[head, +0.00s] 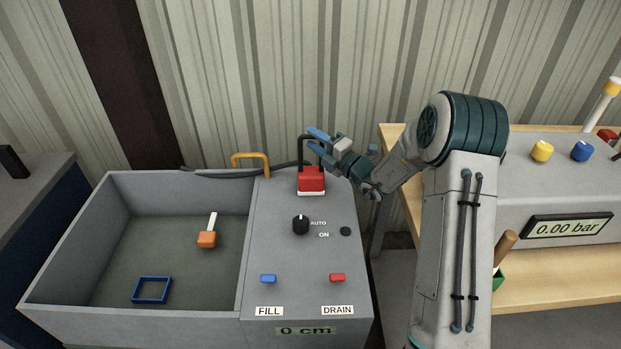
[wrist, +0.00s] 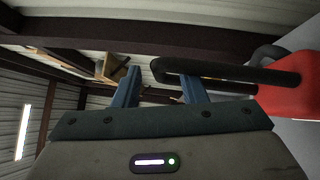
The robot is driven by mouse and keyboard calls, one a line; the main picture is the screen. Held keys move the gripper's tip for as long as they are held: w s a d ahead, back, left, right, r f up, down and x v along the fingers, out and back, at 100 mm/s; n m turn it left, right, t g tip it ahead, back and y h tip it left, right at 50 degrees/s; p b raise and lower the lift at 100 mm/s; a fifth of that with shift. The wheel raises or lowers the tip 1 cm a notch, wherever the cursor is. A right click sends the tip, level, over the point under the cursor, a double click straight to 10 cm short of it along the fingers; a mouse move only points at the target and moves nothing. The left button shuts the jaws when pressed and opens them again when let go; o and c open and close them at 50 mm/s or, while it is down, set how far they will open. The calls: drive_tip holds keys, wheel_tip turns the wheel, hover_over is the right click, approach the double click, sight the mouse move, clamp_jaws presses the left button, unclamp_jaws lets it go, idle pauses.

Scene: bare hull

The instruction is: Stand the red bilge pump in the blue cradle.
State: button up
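The red bilge pump (head: 311,181) stands upright on the grey console top, near its back edge, with a black loop handle on top. It also shows at the right of the wrist view (wrist: 293,90). My gripper (head: 316,140) is at the handle, coming from the right. In the wrist view its two blue fingers (wrist: 160,88) are apart. The handle's bar crosses the right finger and its bend lies in the gap; I cannot tell if they touch. The blue cradle (head: 151,302), an empty square frame, lies on the tank floor at front left.
The grey tank (head: 60,235) has raised walls. An orange float (head: 207,239) with a white stem is inside. A yellow handle (head: 251,157) and a dark hose (head: 225,172) are at the back. The console carries a black knob (head: 300,225), blue switch (head: 268,278) and red switch (head: 337,277).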

drive_tip(key=shift+x, duration=1.05)
clamp_jaws()
drive_tip(key=shift+r, duration=0.1)
idle(0.5)
